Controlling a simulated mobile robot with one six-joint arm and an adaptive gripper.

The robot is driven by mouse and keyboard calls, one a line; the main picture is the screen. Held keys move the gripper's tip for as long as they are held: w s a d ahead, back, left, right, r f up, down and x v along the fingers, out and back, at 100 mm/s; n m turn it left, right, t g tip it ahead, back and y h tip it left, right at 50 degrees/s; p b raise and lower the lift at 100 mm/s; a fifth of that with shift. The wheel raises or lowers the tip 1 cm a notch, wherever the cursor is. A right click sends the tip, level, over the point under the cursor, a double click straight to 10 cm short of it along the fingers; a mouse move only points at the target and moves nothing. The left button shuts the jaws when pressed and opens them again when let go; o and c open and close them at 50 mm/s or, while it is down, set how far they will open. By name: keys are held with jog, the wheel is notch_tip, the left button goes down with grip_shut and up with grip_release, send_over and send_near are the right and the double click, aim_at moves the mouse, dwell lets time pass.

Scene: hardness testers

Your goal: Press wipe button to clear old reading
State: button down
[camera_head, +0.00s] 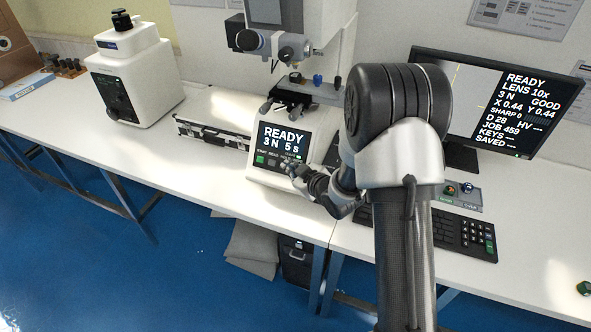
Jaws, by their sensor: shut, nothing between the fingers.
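The hardness tester's front panel (268,172) is on the white bench and shows "READY 3 N 5 s" on its dark screen (284,140). A row of small keys lies below the screen, with a green key (260,159) at the left and a dark one (273,162) beside it. The key labels are too small to read surely, so I cannot tell which is the wipe button. My gripper (290,169) is shut and empty at the lower right of this panel. It covers the right end of the key row. I cannot tell whether it touches a key.
A monitor (490,95) shows READY and dashes after HV. A keyboard (455,232) and a small button box (462,196) sit below it, partly behind my arm. A silver case (215,118) and a second white tester (135,80) stand left. The front left bench is clear.

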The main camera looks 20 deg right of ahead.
jog(key=s+a+r, duration=0.2)
jog(key=s, duration=0.1)
jog(key=shift+s+a+r, duration=0.2)
jog(key=shift+s+r, duration=0.05)
jog(key=shift+r, duration=0.05)
dwell(0.4)
dwell(0.5)
